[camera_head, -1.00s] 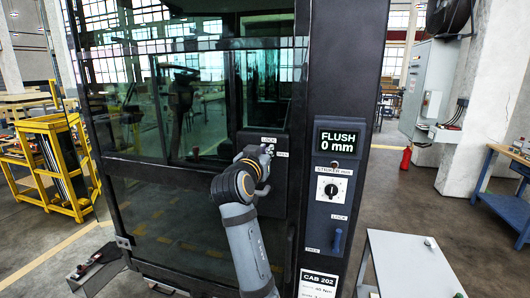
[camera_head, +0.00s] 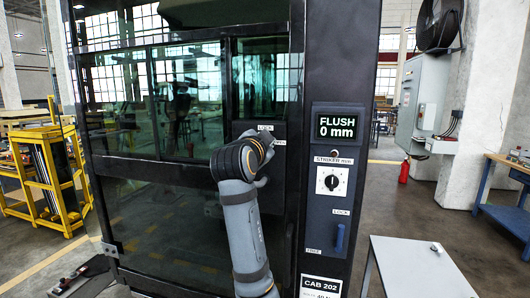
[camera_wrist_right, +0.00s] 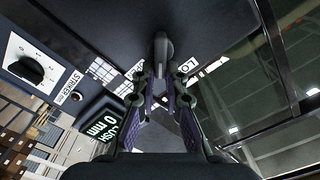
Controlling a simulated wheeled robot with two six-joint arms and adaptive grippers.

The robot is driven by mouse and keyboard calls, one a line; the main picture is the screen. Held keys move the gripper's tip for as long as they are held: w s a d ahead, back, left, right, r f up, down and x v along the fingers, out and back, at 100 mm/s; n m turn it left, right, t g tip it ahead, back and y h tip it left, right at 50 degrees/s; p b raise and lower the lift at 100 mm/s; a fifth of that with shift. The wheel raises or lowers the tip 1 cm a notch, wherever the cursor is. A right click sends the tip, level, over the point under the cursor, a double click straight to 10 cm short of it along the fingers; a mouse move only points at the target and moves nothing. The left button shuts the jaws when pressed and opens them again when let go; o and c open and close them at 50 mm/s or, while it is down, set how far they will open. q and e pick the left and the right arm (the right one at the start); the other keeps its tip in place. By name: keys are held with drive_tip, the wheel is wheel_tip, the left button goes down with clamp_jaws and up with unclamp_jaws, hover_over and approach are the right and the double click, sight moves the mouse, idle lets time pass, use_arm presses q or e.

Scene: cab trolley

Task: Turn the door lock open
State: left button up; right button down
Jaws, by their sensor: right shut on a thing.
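The door lock is a grey turn handle (camera_wrist_right: 161,48) on the dark door panel, seen at the upper middle of the right wrist view. My right gripper (camera_wrist_right: 160,82) has its fingertips closed on the handle's near end. A white label starting "LO" (camera_wrist_right: 188,66) shows just right of the handle, and another label left of it is partly hidden by a finger. In the head view my right arm covers the lock, with its small labels (camera_head: 265,127) showing above and beside the wrist. The cab door (camera_head: 150,165) looks closed in its frame. My left gripper is not in view.
The frame post right of the door carries a display reading "FLUSH 0 mm" (camera_head: 337,126), a striker dial (camera_head: 331,180) and a blue lever (camera_head: 339,237) between LOCK and FREE labels. A white-topped table (camera_head: 420,265) stands at right, a yellow rack (camera_head: 45,175) at left.

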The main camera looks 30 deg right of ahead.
drive_tip(key=m+b, duration=0.3)
drive_tip(key=m, duration=0.1)
drive_tip(key=f+m+b, duration=0.1)
drive_tip(key=m+b, duration=0.3)
drive_tip(key=m, duration=0.1)
drive_tip(key=shift+s+d+f, duration=0.2)
idle(0.6)
drive_tip(key=c, duration=1.4)
unclamp_jaws()
drive_tip(key=shift+w, duration=0.15)
